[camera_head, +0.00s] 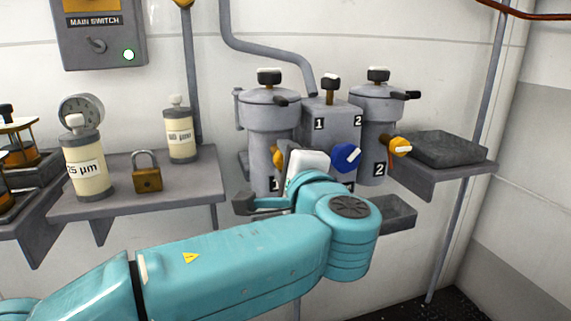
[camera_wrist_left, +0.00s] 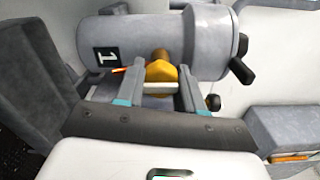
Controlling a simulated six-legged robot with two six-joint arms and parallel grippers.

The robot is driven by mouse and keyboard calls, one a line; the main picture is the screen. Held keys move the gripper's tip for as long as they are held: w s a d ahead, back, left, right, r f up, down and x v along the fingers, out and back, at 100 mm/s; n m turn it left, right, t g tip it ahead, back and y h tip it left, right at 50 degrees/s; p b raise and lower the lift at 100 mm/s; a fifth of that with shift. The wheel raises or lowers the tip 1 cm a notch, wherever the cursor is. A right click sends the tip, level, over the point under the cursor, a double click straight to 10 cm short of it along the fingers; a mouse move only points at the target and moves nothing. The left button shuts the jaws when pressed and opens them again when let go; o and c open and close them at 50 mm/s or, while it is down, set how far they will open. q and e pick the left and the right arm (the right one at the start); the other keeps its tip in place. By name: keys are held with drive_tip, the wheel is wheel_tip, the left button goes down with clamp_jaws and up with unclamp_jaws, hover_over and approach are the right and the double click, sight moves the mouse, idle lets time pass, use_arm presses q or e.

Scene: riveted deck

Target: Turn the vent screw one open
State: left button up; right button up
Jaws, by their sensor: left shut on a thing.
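Grey canister 1 (camera_head: 268,123) stands on the wall at the middle, with a black knob with a white top (camera_head: 269,76) on its lid. A yellow knob (camera_head: 279,156) sits on the canister's side, mostly hidden behind my left gripper (camera_head: 287,165). In the left wrist view the canister (camera_wrist_left: 205,45) shows sideways with its number 1 plate. There my left gripper (camera_wrist_left: 160,80) is shut on the yellow knob (camera_wrist_left: 161,71), which has a pale bar across it. No label shows which part is the vent screw. My right gripper is not in view.
Canister 2 (camera_head: 375,120) has its own yellow knob (camera_head: 400,146); a blue knob (camera_head: 346,157) sits between the canisters. A left shelf (camera_head: 205,185) holds cartridges and a padlock (camera_head: 147,172). A grey tray (camera_head: 445,148) lies at the right.

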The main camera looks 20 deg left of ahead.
use_arm(q)
drive_tip(key=shift+d+f, duration=0.15)
drive_tip(key=shift+f, duration=0.05)
drive_tip(key=o, duration=1)
drive_tip(key=shift+o, duration=0.2)
drive_tip(key=shift+r, duration=0.1)
